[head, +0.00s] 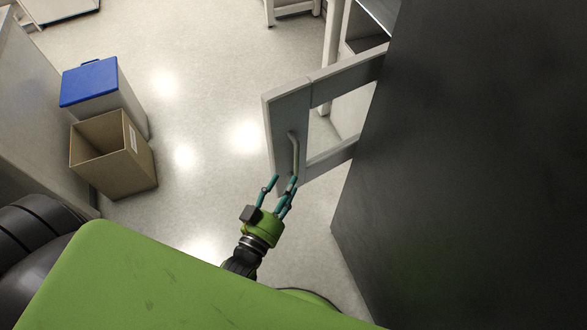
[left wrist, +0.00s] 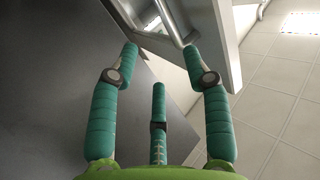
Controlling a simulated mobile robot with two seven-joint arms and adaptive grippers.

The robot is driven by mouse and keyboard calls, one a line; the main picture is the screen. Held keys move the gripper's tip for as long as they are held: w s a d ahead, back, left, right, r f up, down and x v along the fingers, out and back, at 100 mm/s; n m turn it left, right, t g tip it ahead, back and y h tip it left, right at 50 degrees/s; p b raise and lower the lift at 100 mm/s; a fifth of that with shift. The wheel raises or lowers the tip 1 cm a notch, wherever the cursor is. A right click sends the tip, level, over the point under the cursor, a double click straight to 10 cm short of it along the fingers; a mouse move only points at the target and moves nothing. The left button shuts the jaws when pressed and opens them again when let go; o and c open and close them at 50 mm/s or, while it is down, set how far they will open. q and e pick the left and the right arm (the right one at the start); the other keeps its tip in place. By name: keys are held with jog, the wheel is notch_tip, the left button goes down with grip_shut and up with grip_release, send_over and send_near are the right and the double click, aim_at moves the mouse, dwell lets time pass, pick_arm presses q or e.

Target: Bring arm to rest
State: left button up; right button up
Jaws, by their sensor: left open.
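My left gripper (head: 280,187) is green with teal fingers and is near the middle of the head view. Its fingers are spread open and empty, just below the handle (head: 293,150) of a grey framed door (head: 285,115) that stands swung open. In the left wrist view the three teal fingers (left wrist: 160,60) are apart with nothing between them. The handle (left wrist: 170,20) shows beyond the fingertips at the top, and I cannot tell whether a finger touches it. My right gripper is in neither view.
A large dark panel (head: 460,180) fills the right side of the head view. An open cardboard box (head: 130,170) and a bin with a blue lid (head: 90,82) stand on the floor at the left. The pale floor (head: 205,100) between them and the door is clear.

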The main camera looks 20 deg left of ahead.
pick_arm(q)
jog(key=shift+s+a, duration=0.1)
jog(key=shift+s, duration=0.8)
jog(key=s+f+m+g, duration=0.1)
jog(key=s+f+g, duration=0.3)
jog(key=f, duration=0.8)
jog(key=s+f+g, duration=0.4)
jog(key=f, duration=0.9)
jog(key=s+a+f+g+y, duration=0.1)
jog(key=s+a+f+g, duration=0.3)
jog(key=s, duration=0.6)
jog(key=s+a+f+g, duration=0.4)
jog(key=s+f+g, duration=0.1)
jog(key=s+f, duration=0.4)
jog(key=shift+s+f+y+b, duration=0.3)
jog(key=shift+s+y+b, duration=0.1)
jog(key=shift+b, duration=0.05)
